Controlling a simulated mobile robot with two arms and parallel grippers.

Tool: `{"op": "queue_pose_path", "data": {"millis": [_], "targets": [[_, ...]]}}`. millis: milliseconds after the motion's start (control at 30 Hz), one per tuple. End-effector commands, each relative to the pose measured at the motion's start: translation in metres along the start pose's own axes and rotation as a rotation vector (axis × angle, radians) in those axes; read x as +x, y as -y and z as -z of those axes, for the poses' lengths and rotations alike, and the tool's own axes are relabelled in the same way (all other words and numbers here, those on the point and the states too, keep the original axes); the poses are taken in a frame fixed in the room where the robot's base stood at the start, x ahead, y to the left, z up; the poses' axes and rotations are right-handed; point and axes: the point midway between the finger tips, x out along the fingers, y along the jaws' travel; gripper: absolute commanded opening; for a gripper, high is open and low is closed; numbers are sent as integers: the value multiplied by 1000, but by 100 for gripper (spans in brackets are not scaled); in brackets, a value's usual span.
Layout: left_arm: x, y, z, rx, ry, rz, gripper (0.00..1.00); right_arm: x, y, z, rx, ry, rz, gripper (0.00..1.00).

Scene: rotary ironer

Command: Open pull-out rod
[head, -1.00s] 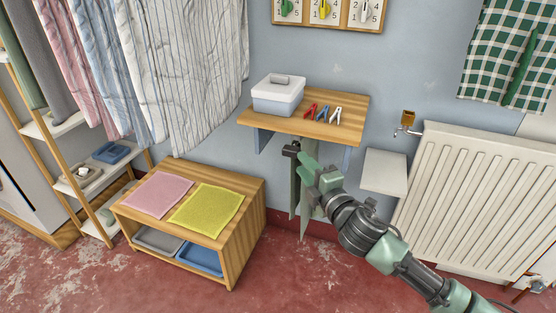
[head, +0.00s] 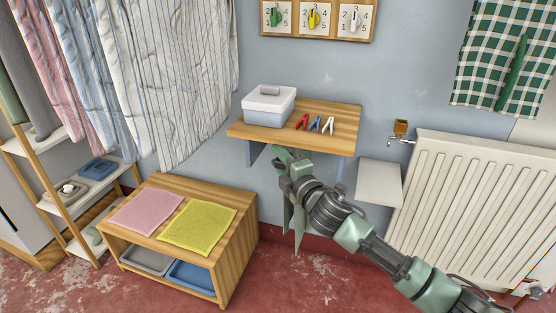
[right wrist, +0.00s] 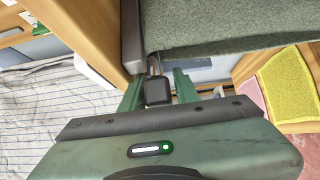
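The pull-out rod shows in the right wrist view as a grey bar (right wrist: 132,38) along the wooden shelf's underside, with a dark square end knob (right wrist: 158,91). A green cloth (right wrist: 235,25) hangs beside it; its lower part shows in the head view (head: 298,222) below my gripper. My right gripper (head: 286,160) is at the rod's front end under the shelf. In the wrist view its two green fingers (right wrist: 157,82) stand apart on either side of the knob, with a gap visible on the right. In the head view the knob is hidden behind the gripper. My left gripper is out of view.
The wooden wall shelf (head: 345,124) above the gripper holds a white-lidded box (head: 268,107) and several coloured clips. A low wooden cabinet (head: 240,262) with pink and yellow cloths stands at lower left. A radiator (head: 460,205) and a small pale ledge (head: 379,183) are to the right.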

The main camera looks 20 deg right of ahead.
Motion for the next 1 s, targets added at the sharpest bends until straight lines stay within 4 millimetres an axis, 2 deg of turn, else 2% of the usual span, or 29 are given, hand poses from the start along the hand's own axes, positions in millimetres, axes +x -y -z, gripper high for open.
{"op": "queue_pose_path", "data": {"millis": [300, 333, 433, 1000], "targets": [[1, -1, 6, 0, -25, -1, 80, 5, 0, 0, 0, -1, 0, 31], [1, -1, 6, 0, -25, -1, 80, 5, 0, 0, 0, -1, 0, 28], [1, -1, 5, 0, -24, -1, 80, 5, 0, 0, 0, -1, 1, 0], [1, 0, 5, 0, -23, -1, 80, 5, 0, 0, 0, 0, 1, 0]]}}
